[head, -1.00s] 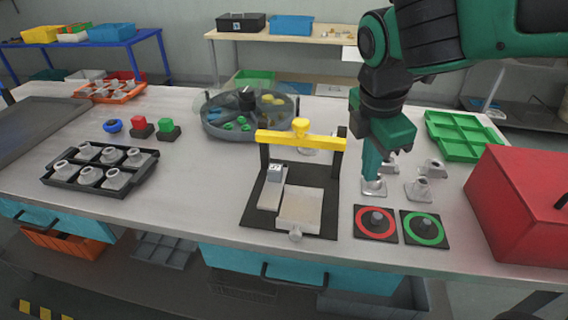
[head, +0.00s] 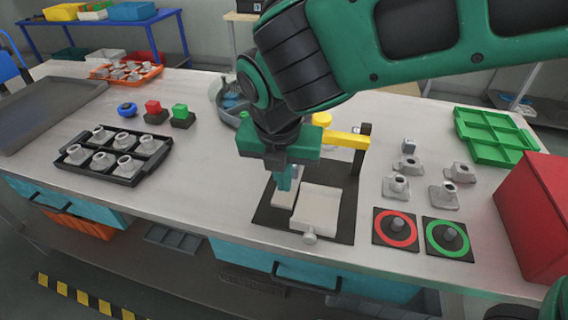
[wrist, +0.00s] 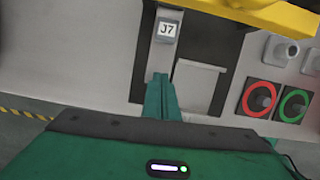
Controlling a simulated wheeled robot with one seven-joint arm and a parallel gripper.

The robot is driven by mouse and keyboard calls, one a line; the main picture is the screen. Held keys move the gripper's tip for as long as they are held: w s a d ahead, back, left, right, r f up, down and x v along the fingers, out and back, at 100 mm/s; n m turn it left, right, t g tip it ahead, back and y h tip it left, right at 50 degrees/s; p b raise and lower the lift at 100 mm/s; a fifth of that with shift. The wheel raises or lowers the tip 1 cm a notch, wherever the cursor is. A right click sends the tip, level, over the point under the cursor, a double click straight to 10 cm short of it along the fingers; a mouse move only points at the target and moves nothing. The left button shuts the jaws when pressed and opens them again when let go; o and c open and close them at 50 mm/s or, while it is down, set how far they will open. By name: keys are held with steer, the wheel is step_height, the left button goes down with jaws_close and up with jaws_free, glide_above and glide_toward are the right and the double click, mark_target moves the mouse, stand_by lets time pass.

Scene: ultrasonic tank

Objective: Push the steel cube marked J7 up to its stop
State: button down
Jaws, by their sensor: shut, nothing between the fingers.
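The steel cube marked J7 (wrist: 167,30) sits on a narrow pale track (wrist: 160,59) in the wrist view, its label up. In the head view the cube (head: 297,171) is mostly hidden by my gripper. My gripper (head: 285,187) is shut and empty, pointing down over the track. In the wrist view the fingertips (wrist: 160,78) are at the near end of the track, with a gap showing between them and the cube. The yellow crossbar (head: 346,139) spans the fixture behind the cube; my arm hides its left part. I cannot make out the stop.
A pale block with a knob (head: 318,207) stands right of the track on the black base (head: 263,215). Red-ringed (head: 395,229) and green-ringed (head: 448,239) pads, several grey fittings (head: 444,196) and a red box (head: 535,215) are further right.

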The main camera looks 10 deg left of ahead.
mark_target(286, 196)
steer(key=x, duration=0.3)
steer(key=shift+f, duration=0.2)
steer(key=w, duration=0.2)
steer(key=shift+w+d+r, duration=0.1)
steer(key=shift+w, duration=0.2)
steer(key=shift+w+d, duration=0.1)
steer(key=shift+w, duration=0.6)
steer(key=shift+w+d+r, duration=0.1)
steer(key=shift+w+d, duration=0.1)
steer(key=shift+w, duration=1.45)
